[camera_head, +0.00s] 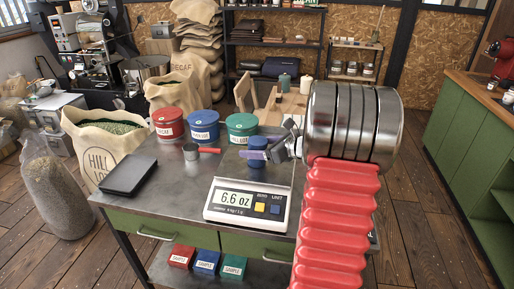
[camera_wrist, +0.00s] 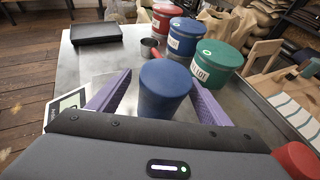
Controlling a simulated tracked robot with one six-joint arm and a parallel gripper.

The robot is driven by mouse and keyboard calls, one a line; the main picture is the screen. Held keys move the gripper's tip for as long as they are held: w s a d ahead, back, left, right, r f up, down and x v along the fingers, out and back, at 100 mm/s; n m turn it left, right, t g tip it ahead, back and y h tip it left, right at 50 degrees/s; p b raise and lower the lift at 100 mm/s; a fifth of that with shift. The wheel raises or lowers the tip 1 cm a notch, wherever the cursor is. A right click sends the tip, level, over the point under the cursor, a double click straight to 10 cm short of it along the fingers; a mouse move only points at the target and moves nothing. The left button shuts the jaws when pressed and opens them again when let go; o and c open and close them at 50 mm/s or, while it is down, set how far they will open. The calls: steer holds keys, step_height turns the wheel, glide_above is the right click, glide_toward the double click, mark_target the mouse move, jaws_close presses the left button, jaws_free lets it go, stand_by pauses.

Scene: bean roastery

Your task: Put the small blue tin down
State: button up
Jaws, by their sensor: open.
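The small blue tin (camera_wrist: 165,88) stands upright between the two purple fingers of my gripper (camera_wrist: 158,78) in the wrist view. The fingers are open, one on each side, with a gap to the tin. In the head view the tin (camera_head: 258,160) is behind the scale's display, partly hidden by my gripper (camera_head: 254,154). Its base is hidden, so I cannot tell exactly what it rests on. The kitchen scale (camera_head: 247,215) reads 6.6 oz; its display edge also shows in the wrist view (camera_wrist: 65,106).
Larger red (camera_head: 169,125), blue (camera_head: 203,127) and green (camera_head: 242,129) tins stand at the table's back. A scoop (camera_head: 192,152) with a red handle lies before them. A black flat device (camera_head: 128,176) lies at left. The steel table (camera_head: 170,190) is bare between it and the scale.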

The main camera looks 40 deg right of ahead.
steer(key=shift+r, duration=0.1)
steer(key=v, duration=1.2)
stand_by(0.6)
steer(key=a+n+g+y, duration=0.2)
steer(key=a+n+g, duration=0.4)
steer(key=a+n, duration=1.3)
steer(key=s+a+n+h, duration=0.2)
steer(key=s+a+n, duration=0.5)
steer(key=a, duration=0.3)
steer(key=s+a+n+g+h, duration=0.1)
steer(key=s+a+n+h, duration=0.1)
steer(key=s+a+n, duration=0.5)
steer(key=a+r+n, duration=0.1)
steer(key=a, duration=0.2)
steer(key=shift+g+h, duration=0.3)
